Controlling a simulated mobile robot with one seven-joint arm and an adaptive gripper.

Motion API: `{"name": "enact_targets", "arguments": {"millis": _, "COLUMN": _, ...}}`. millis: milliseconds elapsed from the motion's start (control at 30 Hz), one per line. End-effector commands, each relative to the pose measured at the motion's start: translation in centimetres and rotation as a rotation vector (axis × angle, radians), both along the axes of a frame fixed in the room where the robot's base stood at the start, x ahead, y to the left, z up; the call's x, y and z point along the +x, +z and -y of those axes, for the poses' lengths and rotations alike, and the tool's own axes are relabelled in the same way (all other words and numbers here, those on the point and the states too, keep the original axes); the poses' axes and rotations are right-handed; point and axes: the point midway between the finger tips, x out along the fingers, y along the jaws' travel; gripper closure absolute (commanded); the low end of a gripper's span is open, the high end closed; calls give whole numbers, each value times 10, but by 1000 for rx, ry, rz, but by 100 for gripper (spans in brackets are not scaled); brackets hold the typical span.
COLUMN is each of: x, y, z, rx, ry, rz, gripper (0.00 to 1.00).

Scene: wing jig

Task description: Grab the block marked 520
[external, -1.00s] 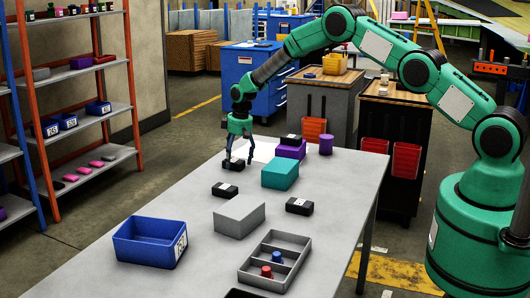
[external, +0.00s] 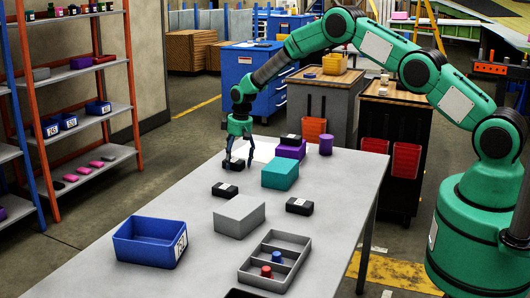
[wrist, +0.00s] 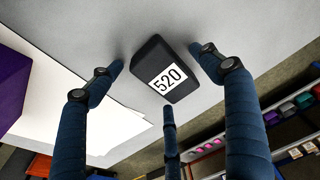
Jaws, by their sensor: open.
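The black block marked 520 (wrist: 162,68) lies on the table in the wrist view, its white label facing my camera. It also shows in the external view (external: 233,163), partly hidden by my fingers. My gripper (external: 238,160) points down over it at the far end of the table. In the wrist view my gripper (wrist: 163,75) has its blue fingers spread around the block, with gaps visible between fingertips and block. The gripper is open and holds nothing.
Other black blocks lie nearby (external: 225,189) and (external: 299,206), and one sits on a purple block (external: 290,151). A teal block (external: 280,174), a grey block (external: 239,215), a blue bin (external: 150,242) and a divided tray (external: 248,272) are nearer. White paper (wrist: 75,118) lies beside the block.

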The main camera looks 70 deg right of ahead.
Motion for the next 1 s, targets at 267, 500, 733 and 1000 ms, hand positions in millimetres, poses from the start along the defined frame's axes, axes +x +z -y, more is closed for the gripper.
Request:
{"name": "enact_targets", "arguments": {"millis": 267, "x": 0, "y": 0, "z": 0, "rx": 0, "ry": 0, "rz": 0, "gripper": 68}}
{"name": "enact_targets", "arguments": {"millis": 500, "x": 1, "y": 1, "z": 0, "rx": -1, "ry": 0, "rz": 2, "gripper": 92}}
{"name": "enact_targets", "arguments": {"millis": 733, "x": 1, "y": 3, "z": 0, "rx": 0, "ry": 0, "rz": 1, "gripper": 92}}
{"name": "enact_targets", "arguments": {"millis": 1000, "x": 1, "y": 26, "z": 0, "rx": -1, "ry": 0, "rz": 4, "gripper": 92}}
